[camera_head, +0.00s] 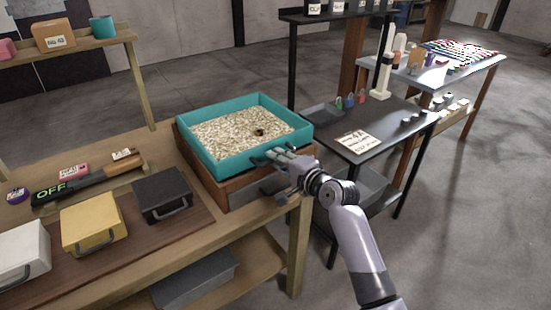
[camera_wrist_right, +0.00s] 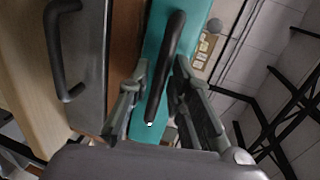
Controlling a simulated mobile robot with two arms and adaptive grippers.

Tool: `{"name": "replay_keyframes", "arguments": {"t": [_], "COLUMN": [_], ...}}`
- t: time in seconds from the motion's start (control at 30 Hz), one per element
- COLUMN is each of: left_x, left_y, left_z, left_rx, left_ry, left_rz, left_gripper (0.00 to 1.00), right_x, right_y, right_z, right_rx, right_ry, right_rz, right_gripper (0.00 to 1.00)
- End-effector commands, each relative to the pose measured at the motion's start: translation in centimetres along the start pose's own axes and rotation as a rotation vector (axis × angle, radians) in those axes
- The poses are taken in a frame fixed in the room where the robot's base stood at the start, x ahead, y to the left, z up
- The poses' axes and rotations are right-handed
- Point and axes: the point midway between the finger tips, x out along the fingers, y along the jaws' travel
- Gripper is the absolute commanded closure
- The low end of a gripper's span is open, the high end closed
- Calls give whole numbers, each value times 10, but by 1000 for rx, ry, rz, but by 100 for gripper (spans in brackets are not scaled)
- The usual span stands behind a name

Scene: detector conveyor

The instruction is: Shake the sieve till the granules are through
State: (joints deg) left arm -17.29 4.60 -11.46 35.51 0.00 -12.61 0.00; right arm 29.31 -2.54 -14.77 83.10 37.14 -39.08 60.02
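The sieve is a teal, square-walled tray (camera_head: 217,167) full of pale granules (camera_head: 235,130), with a small dark object (camera_head: 259,132) lying among them. It sits on a brown wooden box (camera_head: 224,190) at the table's right end. My right gripper (camera_head: 272,155) is at the sieve's near right side. In the right wrist view the sieve's teal wall (camera_wrist_right: 152,40) carries a black bar handle (camera_wrist_right: 168,60). The fingers of my right gripper (camera_wrist_right: 160,72) stand on either side of this handle, with a gap showing on the left side. My left gripper is out of view.
White, yellow and black handled boxes (camera_head: 160,194) stand left of the sieve. Behind them lies a dark bar with a green "OFF" display (camera_head: 62,187). A dark side table (camera_head: 385,125) with a sign stands to the right. A shelf (camera_head: 65,47) rises behind left.

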Motion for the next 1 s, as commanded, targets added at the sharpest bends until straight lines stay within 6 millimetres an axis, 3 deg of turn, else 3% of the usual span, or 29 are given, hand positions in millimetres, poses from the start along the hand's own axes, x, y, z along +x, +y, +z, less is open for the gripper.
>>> {"name": "replay_keyframes", "arguments": {"t": [0.2,0.47,0.77,1.0], "left_x": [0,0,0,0], "left_y": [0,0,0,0], "left_z": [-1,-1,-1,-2], "left_rx": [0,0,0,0], "left_ry": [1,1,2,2], "left_rz": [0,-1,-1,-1], "left_gripper": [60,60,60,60], "right_x": [12,12,12,12], "right_y": [0,0,0,0], "right_z": [0,0,0,0], "right_rx": [-1,-1,-1,0], "right_ry": [0,0,0,0], "right_rz": [0,0,0,1], "right_gripper": [81,81,99,100]}}
